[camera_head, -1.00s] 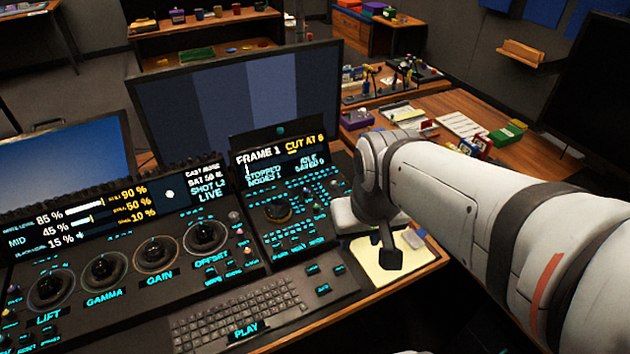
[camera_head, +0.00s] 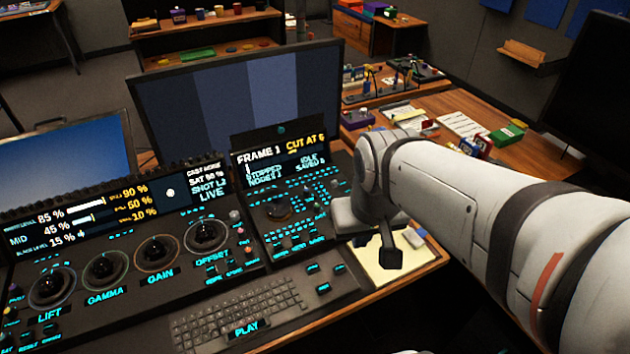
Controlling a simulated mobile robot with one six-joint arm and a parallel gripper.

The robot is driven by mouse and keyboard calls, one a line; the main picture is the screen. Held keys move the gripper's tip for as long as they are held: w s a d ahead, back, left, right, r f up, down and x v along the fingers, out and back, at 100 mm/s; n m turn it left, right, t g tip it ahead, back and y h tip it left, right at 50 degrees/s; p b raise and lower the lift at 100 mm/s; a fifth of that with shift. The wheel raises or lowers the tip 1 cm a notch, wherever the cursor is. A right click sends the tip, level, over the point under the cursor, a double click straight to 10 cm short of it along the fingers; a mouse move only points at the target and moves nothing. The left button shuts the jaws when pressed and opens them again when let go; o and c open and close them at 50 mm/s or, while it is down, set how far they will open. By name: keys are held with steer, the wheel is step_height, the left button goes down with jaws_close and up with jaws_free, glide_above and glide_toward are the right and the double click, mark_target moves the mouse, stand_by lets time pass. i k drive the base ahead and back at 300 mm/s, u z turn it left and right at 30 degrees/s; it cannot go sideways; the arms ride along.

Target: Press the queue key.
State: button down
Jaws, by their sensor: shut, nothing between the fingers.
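My gripper (camera_head: 390,258) is shut and empty, pointing down above the pale sheet at the right end of the desk. It is to the right of the control panel (camera_head: 262,238) and the keyboard (camera_head: 240,312). The panel has several small keys with glowing cyan labels below its display. A few separate dark keys (camera_head: 323,288) with cyan labels sit to the right of the keyboard. The labels are too small to read, so I cannot tell which key is the queue key. My arm covers the area behind and right of the gripper.
The grading panel with trackballs (camera_head: 157,252) fills the left. A large monitor (camera_head: 238,95) stands behind the panels. The pale sheet (camera_head: 410,262) lies under my gripper with a small grey object on it. A wooden desk (camera_head: 455,105) with papers and boxes is behind.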

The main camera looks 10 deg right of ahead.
mark_target(340, 269)
steer(key=z, duration=1)
steer(key=k, duration=1.45)
steer(key=u, duration=0.75)
steer(key=i, duration=1)
steer(key=u, duration=0.05)
